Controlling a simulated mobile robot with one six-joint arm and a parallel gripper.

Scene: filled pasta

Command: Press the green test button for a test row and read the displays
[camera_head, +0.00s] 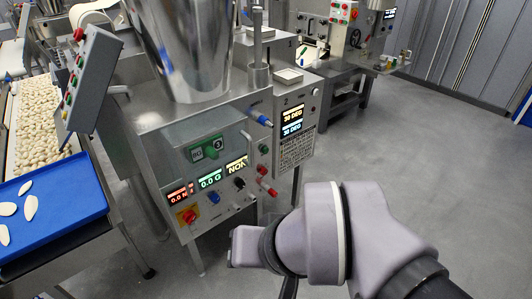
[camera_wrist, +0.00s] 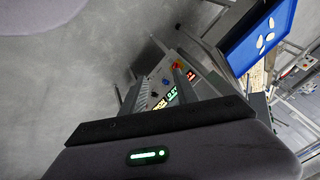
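The machine's control panel (camera_head: 222,185) has a red display (camera_head: 180,195) showing about 0.0 N, a green display (camera_head: 209,181) showing 0.0 G and a white display (camera_head: 237,166) that seems to read NOV. A green switch box (camera_head: 207,149) sits above them. A small green button (camera_head: 264,149) is on the panel's right side; I cannot tell if it is the test button. In the head view my wrist hides the fingers.
Two 30 DEG displays (camera_head: 292,121) are on a side box. A steel hopper (camera_head: 190,50) stands on the machine. A tilted button panel (camera_head: 90,85), a blue tray (camera_head: 55,205) with pale pieces and a conveyor of pasta (camera_head: 38,115) are at left. Grey floor (camera_head: 430,130) is clear at right.

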